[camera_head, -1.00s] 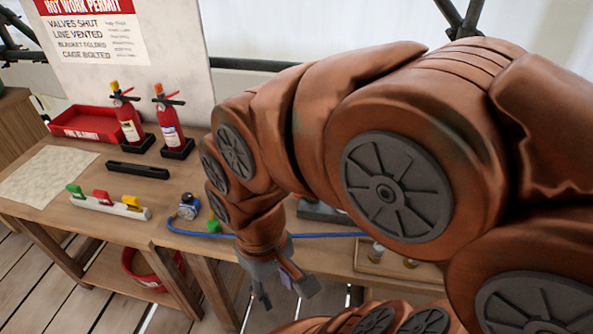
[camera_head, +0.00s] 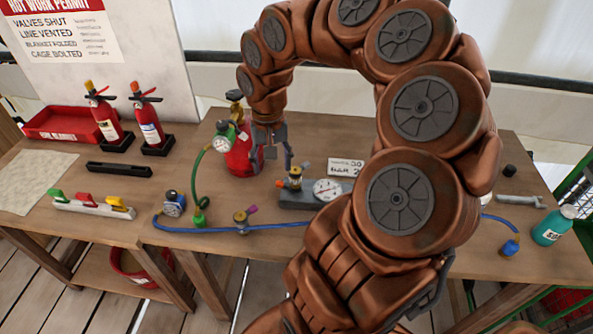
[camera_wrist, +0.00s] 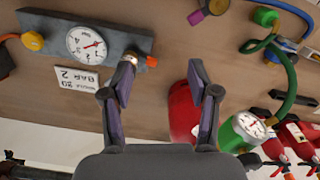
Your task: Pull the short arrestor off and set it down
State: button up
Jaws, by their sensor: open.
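A grey test block (camera_head: 296,201) with a round dial gauge (camera_head: 327,189) stands mid-bench. A brass fitting (camera_head: 295,179) stands upright at its left end, with an orange tip beside it. I cannot tell for certain whether this fitting is the short arrestor. The block (camera_wrist: 45,28) and the fitting (camera_wrist: 128,62) also show in the wrist view, the fitting beside my left finger. My gripper (camera_head: 279,155) is open and empty, above and behind the fitting, beside the red cylinder (camera_head: 242,160).
A blue hose (camera_head: 205,230) runs along the bench front, with a brass valve (camera_head: 242,221) with a purple handle. A green hose (camera_head: 195,175) hangs from the cylinder's gauge. A label card (camera_head: 345,168) stands behind the block. Extinguishers (camera_head: 150,125) stand at left. My arm hides the bench right of centre.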

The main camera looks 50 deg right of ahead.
aim_at(295, 167)
jog(key=d+m, duration=0.1)
jog(key=d, duration=0.1)
jog(key=d+f+m, duration=0.1)
jog(key=d, duration=0.2)
jog(key=d+f+m, duration=0.1)
jog(key=d, duration=0.2)
jog(key=shift+f, duration=0.25)
jog(key=shift+f, duration=0.1)
jog(key=shift+f, duration=0.9)
notch_tip(295, 167, down, 5)
jog(key=b, duration=0.3)
notch_tip(295, 167, down, 2)
jog(key=shift+b, duration=1)
jog(key=shift+b, duration=0.75)
